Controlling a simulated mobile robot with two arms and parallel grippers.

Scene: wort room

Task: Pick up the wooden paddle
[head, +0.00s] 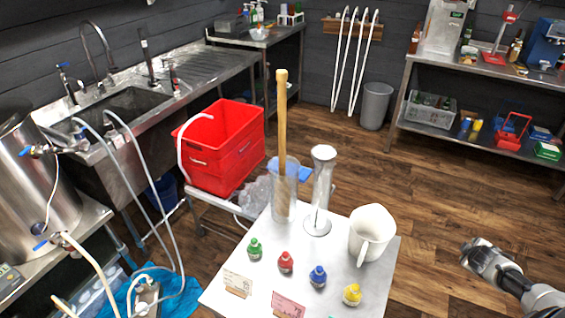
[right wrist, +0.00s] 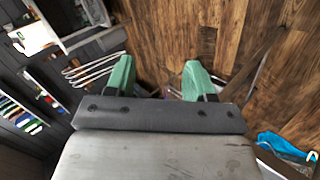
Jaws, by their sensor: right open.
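The wooden paddle (head: 281,115) stands upright in a clear cylinder (head: 284,195) on the small metal table (head: 225,285). Its long handle rises well above the rim, and its lower part shows through the clear wall. My right gripper (head: 468,252) is at the right of the head view, over the floor and apart from the table and paddle. In the right wrist view its green fingers (right wrist: 158,75) are spread, with nothing between them. My left gripper is not in view.
Beside the paddle's cylinder stand a clear measuring cylinder (head: 320,190) and a white pitcher (head: 371,233). Several small coloured bottles (head: 318,277) line the table's front. A red crate (head: 222,148) is behind left. The wooden floor (head: 450,195) at right is clear.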

